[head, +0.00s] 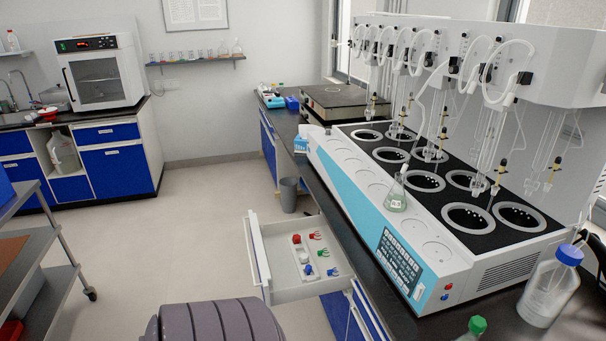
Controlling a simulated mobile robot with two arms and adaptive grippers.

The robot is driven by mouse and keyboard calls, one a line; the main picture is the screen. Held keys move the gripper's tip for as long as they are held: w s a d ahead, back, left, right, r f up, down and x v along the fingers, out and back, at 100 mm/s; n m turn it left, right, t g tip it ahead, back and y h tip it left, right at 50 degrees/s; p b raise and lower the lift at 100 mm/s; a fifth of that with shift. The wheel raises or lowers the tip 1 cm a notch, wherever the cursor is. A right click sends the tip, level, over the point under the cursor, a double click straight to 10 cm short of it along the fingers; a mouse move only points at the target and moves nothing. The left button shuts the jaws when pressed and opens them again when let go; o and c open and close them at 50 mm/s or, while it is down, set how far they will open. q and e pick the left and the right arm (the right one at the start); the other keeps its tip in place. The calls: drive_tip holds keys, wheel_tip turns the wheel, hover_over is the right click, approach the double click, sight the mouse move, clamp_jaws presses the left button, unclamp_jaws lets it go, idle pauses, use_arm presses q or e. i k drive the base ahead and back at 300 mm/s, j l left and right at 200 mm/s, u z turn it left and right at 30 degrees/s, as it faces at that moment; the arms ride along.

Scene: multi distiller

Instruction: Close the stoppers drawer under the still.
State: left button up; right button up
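The stoppers drawer (318,290) is pulled open from the bench under the still (375,195). Its white front (256,258) stands out to the left, over the floor, well away from the cabinet. Inside is a white tray (305,262) with red, green and blue stoppers (332,271), some in the tray and some beside it. The still is a long white and blue unit on the dark bench top. Neither of my grippers shows in this view.
A grey bin (288,194) stands on the floor just behind the drawer. The floor left of the drawer is clear. A metal cart (45,250) is at the far left. A capped bottle (549,287) stands at the bench's near right. A flask (396,194) stands on the still.

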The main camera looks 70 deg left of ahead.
sight(283, 278)
drive_tip(key=k+u, duration=0.2)
drive_tip(key=u, duration=0.2)
drive_tip(key=k+j+u, duration=0.15)
drive_tip(key=u, duration=1.7)
